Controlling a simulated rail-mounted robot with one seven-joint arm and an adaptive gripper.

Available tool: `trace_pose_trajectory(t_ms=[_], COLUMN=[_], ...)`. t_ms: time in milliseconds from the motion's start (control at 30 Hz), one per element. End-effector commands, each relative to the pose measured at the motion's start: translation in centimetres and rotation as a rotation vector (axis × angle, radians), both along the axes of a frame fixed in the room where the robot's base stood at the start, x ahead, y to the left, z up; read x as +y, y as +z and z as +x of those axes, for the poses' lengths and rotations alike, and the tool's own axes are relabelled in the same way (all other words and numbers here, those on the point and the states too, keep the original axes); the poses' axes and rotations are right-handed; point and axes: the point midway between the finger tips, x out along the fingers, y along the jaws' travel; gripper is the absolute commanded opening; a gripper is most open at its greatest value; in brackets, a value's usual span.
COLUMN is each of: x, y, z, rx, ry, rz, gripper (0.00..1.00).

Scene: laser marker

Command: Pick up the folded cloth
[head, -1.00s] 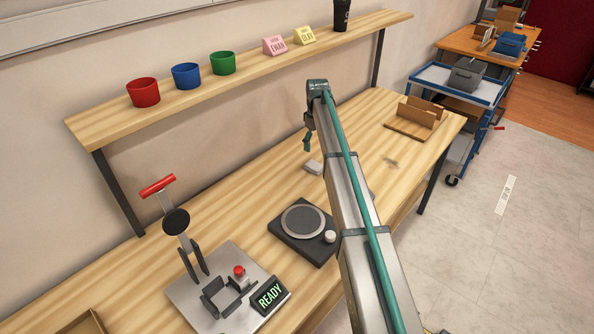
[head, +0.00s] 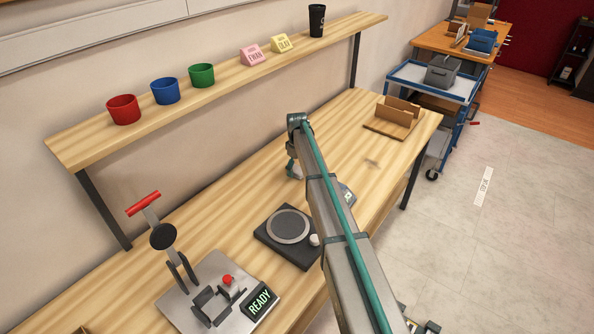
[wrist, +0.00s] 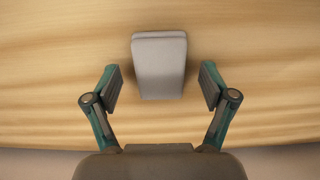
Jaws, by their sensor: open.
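The folded cloth (wrist: 159,66) is a small grey-white block lying on the wooden bench, seen in the wrist view at top centre. My gripper (wrist: 161,87) is open, with one teal-and-grey finger on each side of the cloth's near part. Gaps show between both fingers and the cloth, so it is not held. In the head view my gripper (head: 294,171) is low over the middle of the bench, partly behind my arm. The cloth cannot be made out there. How high the fingertips are above the bench is hard to tell.
A dark round-topped device (head: 288,226) and a lever press (head: 215,290) with a READY display (head: 260,301) stand nearer. A wooden holder (head: 398,112) is at the bench's far end. A shelf (head: 230,84) with several cups runs along the wall above.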

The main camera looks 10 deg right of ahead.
Motion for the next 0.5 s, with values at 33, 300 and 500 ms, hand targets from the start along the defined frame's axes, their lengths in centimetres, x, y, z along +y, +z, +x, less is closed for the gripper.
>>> trace_pose_trajectory(t_ms=[33,300,500], x=[0.00,-0.01,-0.01], y=[-0.09,-0.08,-0.07], z=[0.00,-0.01,-0.01], rx=[0.000,0.000,0.000], ry=[0.000,0.000,0.000], rz=[0.000,0.000,0.000], gripper=[0.83,0.63,0.30])
